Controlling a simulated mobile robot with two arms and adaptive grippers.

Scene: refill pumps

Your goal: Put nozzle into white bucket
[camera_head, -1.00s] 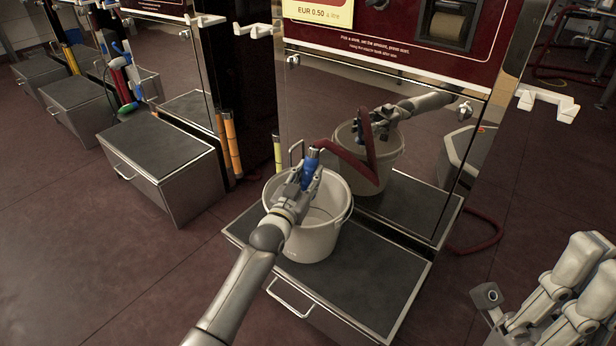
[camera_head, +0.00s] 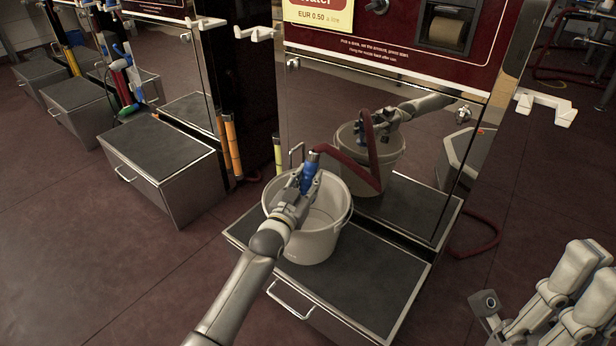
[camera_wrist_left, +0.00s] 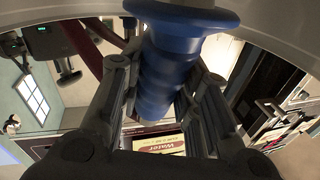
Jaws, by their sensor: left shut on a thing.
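My left gripper (camera_head: 302,184) is shut on the blue nozzle (camera_head: 309,170) and holds it over the white bucket (camera_head: 318,245). The nozzle also shows between the fingers in the left wrist view (camera_wrist_left: 170,65). A dark red hose (camera_head: 345,165) runs from the nozzle to the right. The bucket stands upright on the grey-topped step of the pump. My left forearm and gripper hide part of its opening, so I cannot tell whether the nozzle's tip is below the rim.
The pump's mirror-like front panel (camera_head: 300,110) stands right behind the bucket and reflects the bucket and arm. The step (camera_head: 370,275) has bare room to the bucket's right. Another step box (camera_head: 160,145) stands at the left, with clear floor between.

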